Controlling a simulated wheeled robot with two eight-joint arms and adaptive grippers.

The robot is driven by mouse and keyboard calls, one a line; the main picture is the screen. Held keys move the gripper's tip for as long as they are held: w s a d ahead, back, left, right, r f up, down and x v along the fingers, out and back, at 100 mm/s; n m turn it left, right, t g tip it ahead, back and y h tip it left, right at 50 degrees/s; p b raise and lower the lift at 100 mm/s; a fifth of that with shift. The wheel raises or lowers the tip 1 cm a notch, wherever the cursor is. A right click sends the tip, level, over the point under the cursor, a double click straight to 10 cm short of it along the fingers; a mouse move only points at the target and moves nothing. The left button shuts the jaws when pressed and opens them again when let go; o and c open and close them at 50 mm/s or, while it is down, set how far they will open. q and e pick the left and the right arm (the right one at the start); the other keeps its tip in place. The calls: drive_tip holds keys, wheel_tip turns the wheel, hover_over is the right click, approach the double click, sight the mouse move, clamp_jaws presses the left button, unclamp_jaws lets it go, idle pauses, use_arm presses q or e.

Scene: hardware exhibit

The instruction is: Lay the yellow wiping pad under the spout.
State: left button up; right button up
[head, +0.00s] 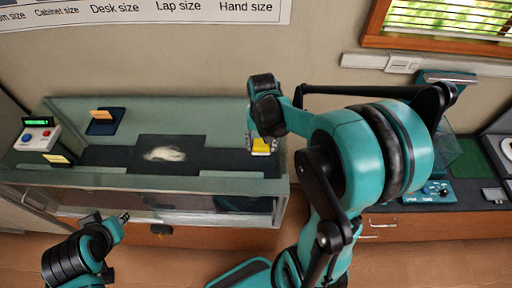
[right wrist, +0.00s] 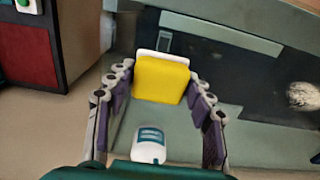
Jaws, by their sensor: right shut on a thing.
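The yellow wiping pad (head: 262,146) is a yellow block with a pale edge, over the right end of the open-topped case in the head view. My right gripper (head: 263,128) is shut on it. In the right wrist view the pad (right wrist: 160,79) sits between the two rows of finger links, with its broad yellow face towards the camera. A white piece with a teal panel (right wrist: 149,145) shows nearer the camera; I cannot tell what it is. My left gripper (head: 122,218) is low at the left, in front of the case; its jaw opening is too small to judge. I cannot make out a spout.
The case (head: 200,185) has a pale green rim and a dark floor panel with a whitish patch (head: 165,154). A teal control box (head: 430,192) stands right of my arm.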

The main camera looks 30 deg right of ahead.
sight(256, 140)
drive_tip(key=w+f, duration=0.2)
drive_tip(key=w, duration=0.1)
drive_tip(key=shift+w+d+f, duration=0.1)
drive_tip(key=shift+w, duration=0.15)
drive_tip(key=shift+w+f, duration=0.15)
drive_tip(key=shift+f, duration=0.1)
drive_tip(key=shift+f+b, duration=0.3)
drive_tip(key=shift+f, duration=1.55)
drive_tip(key=shift+f, duration=0.15)
drive_tip(key=o, duration=1)
